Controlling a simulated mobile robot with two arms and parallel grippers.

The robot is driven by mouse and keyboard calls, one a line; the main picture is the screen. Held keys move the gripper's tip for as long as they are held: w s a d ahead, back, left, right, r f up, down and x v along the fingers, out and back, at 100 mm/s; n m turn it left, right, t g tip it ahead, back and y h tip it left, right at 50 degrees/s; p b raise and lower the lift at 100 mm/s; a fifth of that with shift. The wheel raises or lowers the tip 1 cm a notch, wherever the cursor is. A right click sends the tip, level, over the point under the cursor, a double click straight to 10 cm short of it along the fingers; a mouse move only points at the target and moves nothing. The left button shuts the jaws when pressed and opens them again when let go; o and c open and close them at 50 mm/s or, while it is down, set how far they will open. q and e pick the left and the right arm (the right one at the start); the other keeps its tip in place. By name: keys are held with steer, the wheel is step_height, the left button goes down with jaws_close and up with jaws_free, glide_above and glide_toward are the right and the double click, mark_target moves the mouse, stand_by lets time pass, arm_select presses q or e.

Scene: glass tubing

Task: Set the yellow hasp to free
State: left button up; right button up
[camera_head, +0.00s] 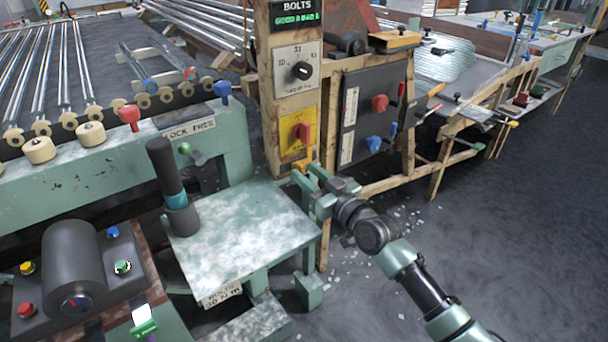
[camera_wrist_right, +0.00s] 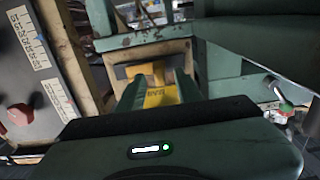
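The yellow hasp (camera_head: 299,166) is a small orange-yellow piece low on the wooden post, just under a yellow plate with a red handle (camera_head: 301,132). My right gripper (camera_head: 309,180) is right at it, with its two green fingers apart. In the right wrist view, yellow parts (camera_wrist_right: 160,97) show between and beyond the open fingers of the right gripper (camera_wrist_right: 158,88). The fingers cover part of them, and I cannot tell whether they touch the hasp. The hasp's exact setting is too small to read. My left gripper is not in view.
A green-topped table (camera_head: 240,230) with a black upright lever (camera_head: 170,185) stands left of my right gripper. A dark panel (camera_head: 375,120) with red and blue knobs is right of the post. A LOCK FREE label (camera_head: 188,130) is on the green frame. Open floor lies at right.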

steer(key=shift+x, duration=0.85)
jaws_close()
stand_by(0.8)
